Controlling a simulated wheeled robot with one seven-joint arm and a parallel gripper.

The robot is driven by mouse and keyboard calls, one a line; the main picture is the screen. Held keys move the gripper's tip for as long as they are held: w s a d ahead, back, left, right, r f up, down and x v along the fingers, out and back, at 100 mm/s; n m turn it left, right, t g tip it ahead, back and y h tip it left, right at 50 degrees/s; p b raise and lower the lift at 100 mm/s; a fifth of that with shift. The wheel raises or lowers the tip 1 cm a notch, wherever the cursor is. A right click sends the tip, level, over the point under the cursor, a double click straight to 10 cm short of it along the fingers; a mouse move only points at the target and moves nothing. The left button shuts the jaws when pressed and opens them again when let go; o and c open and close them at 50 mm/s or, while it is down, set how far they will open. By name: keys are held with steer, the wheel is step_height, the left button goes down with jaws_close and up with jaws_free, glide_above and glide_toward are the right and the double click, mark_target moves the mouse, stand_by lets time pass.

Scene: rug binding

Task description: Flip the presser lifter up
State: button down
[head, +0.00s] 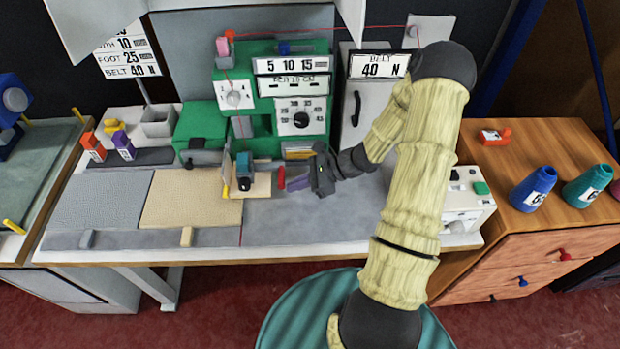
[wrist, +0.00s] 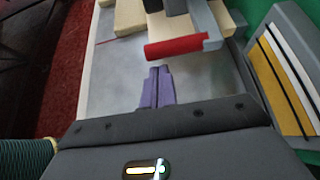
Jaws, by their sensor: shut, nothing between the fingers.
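A red-handled lever (head: 281,178), which looks like the presser lifter, is at the front of the green binding machine (head: 205,118). In the wrist view the red handle (wrist: 178,47) lies roughly level on a grey bracket. My gripper (head: 288,184) is just right of the handle in the head view, low over the table. Its purple fingers (wrist: 160,69) are shut with nothing between them. Their tips point at the handle from just short of it; whether they touch it I cannot tell.
A teal and grey presser part (head: 244,168) stands on a tan pad left of the lever. A yellow-and-white striped panel (wrist: 285,70) is close on the right in the wrist view. A white control box (head: 468,195) sits at the table's right end. The grey tabletop (head: 300,222) in front is clear.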

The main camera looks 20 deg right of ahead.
mark_target(283, 182)
steer(key=shift+w+a+f, duration=0.2)
steer(key=shift+a+f, duration=0.15)
steer(key=shift+a, duration=0.25)
steer(key=shift+r+p, duration=1.05)
steer(key=shift+r, duration=0.45)
steer(key=shift+d+r+p, duration=0.3)
steer(key=shift+r+p, duration=0.05)
steer(key=shift+p, duration=0.15)
steer(key=p+v, duration=0.5)
steer(key=v, duration=0.4)
steer(key=shift+s+d+f, duration=0.2)
steer(key=shift+d+f, duration=0.05)
